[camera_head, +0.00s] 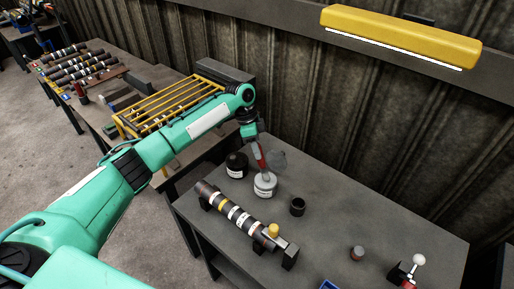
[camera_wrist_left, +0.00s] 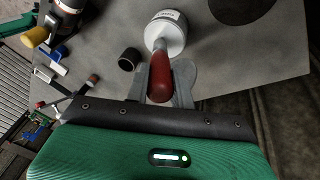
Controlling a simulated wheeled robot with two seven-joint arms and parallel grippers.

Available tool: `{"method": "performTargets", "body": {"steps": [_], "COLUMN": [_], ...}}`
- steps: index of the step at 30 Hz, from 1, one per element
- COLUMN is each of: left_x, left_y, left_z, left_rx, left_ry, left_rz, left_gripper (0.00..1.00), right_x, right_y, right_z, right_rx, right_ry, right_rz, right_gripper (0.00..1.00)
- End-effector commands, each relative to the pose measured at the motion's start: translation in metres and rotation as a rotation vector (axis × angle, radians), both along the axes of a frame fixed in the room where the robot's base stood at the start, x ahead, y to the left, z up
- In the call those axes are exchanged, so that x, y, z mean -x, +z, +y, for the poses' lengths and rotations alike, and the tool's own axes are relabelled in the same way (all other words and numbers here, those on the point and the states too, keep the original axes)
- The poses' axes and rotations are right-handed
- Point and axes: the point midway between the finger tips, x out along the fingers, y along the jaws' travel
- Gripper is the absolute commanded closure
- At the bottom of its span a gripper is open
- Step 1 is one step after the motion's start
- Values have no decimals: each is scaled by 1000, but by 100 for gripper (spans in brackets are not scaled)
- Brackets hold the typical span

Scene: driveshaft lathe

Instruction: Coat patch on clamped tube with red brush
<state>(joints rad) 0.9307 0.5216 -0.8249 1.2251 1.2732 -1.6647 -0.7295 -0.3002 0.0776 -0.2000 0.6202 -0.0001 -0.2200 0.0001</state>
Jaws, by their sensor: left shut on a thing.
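My left gripper (camera_head: 262,150) is shut on the red brush (camera_head: 261,160), whose red handle also shows in the left wrist view (camera_wrist_left: 160,80). The brush points down over a white jar (camera_head: 265,186) with a label; its bristles are hidden, and I cannot tell whether they are inside the jar. The dark tube (camera_head: 240,218) with several pale bands lies clamped on the bench, in front of and left of the jar, with a yellow knob (camera_head: 273,230) at its right end. I cannot tell which band is the patch. My right gripper is not in view.
A black jar (camera_head: 236,166) stands left of the white jar, and a small black cup (camera_head: 297,206) to its right. A small cylinder (camera_head: 357,253) and a white-balled lever (camera_head: 418,260) are farther right. A yellow rack (camera_head: 170,105) stands behind left. The bench's right half is mostly clear.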

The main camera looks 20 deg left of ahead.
Motion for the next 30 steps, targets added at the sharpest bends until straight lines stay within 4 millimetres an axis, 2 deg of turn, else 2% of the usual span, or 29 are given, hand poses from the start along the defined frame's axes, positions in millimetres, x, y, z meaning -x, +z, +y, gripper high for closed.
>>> {"method": "performTargets", "body": {"steps": [1, 3, 20, 30], "left_x": [0, -1, -1, -1], "left_y": [10, 16, 62, 64], "left_z": [0, 0, 0, 0], "left_rx": [2, 1, 2, 2], "left_ry": [0, 0, 1, 1], "left_rz": [-2, -3, -5, -5], "left_gripper": [99, 99, 99, 99], "right_x": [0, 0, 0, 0], "right_y": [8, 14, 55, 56], "right_z": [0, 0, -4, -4], "right_rx": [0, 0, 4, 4], "right_ry": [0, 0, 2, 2], "right_rz": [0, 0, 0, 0], "right_gripper": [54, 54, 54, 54]}}
